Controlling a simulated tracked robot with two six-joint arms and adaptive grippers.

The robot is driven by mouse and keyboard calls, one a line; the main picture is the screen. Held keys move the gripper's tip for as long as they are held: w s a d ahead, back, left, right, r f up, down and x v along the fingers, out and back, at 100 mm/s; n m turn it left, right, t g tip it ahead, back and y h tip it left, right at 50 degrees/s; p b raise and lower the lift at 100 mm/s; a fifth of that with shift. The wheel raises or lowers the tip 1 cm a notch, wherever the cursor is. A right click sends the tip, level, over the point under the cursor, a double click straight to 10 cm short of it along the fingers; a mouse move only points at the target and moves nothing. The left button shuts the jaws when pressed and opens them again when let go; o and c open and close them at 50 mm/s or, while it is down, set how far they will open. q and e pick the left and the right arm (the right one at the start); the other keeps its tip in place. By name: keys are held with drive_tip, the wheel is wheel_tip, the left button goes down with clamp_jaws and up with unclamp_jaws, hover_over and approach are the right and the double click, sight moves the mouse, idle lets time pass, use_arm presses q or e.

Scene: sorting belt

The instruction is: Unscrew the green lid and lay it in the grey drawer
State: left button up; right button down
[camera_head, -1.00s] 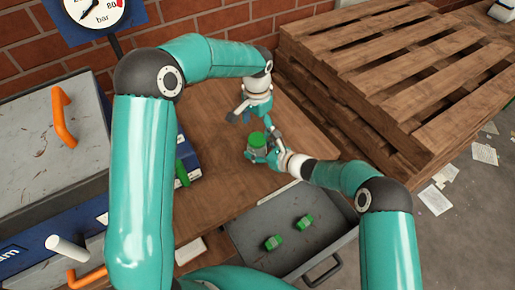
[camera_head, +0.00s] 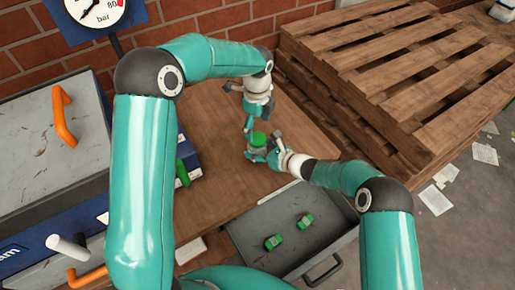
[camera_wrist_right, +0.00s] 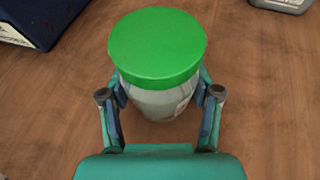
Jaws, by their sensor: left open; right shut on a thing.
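A jar with a green lid (camera_head: 259,138) stands on the wooden bench. The lid sits on top of the grey jar (camera_wrist_right: 158,102) in the right wrist view. My right gripper (camera_head: 266,154) is shut on the jar's body below the lid, with a finger on each side (camera_wrist_right: 161,100). My left gripper (camera_head: 260,126) is open, pointing down just above and around the lid; whether its fingers touch the lid I cannot tell. The grey drawer (camera_head: 262,210) is open at the front of the bench, below my right arm.
Two green objects (camera_head: 274,242) lie in the drawer, with bare floor around them. A blue case with a green item (camera_head: 182,173) lies left on the bench. A large grey-lidded box (camera_head: 45,150) stands further left; wooden pallets (camera_head: 400,80) are behind right.

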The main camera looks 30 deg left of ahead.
sight(257, 138)
use_arm(q)
drive_tip(key=shift+o, duration=0.3)
drive_tip(key=shift+m, duration=0.3)
drive_tip(key=shift+s+m, duration=0.2)
drive_tip(key=shift+m, duration=0.7)
drive_tip(key=m, duration=0.1)
drive_tip(key=r+m, duration=0.1)
drive_tip(key=m, duration=0.1)
drive_tip(key=shift+s+a+g, duration=0.15)
drive_tip(key=shift+s+g, duration=0.05)
drive_tip(key=shift+g, duration=0.1)
wheel_tip(257, 138, up, 6)
drive_tip(key=m, duration=0.6)
drive_tip(key=f, duration=0.8)
drive_tip(key=w+f, duration=0.1)
drive_tip(key=f, duration=0.3)
